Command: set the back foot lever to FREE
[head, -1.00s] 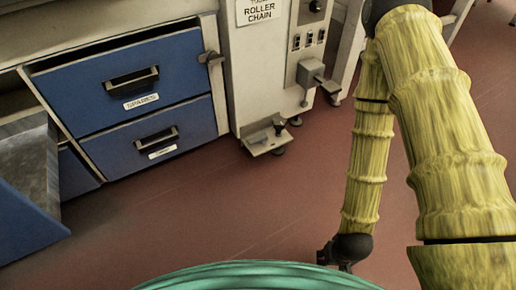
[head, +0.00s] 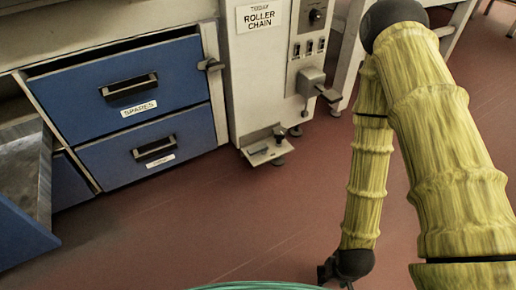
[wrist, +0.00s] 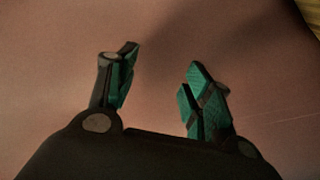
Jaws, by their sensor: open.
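A foot-level bracket with a small pedal-like lever (head: 279,134) sticks out low at the front of the pale cabinet in the head view. A second lever-like bar (head: 328,95) projects from a box on the cabinet's right side. I cannot tell which is the back foot lever, and no FREE marking is readable. My gripper (wrist: 160,68) is open and empty in the wrist view, with teal-padded fingers above bare reddish floor. In the head view its dark end is low in the picture, below and right of the bracket, apart from both levers.
The pale cabinet (head: 250,75) carries a "TODAY ROLLER CHAIN" sign and a knob. Blue drawers (head: 175,85), the upper marked SPARES, stand to its left. An open blue-fronted drawer (head: 22,232) juts out at far left. The floor (head: 220,215) between is clear.

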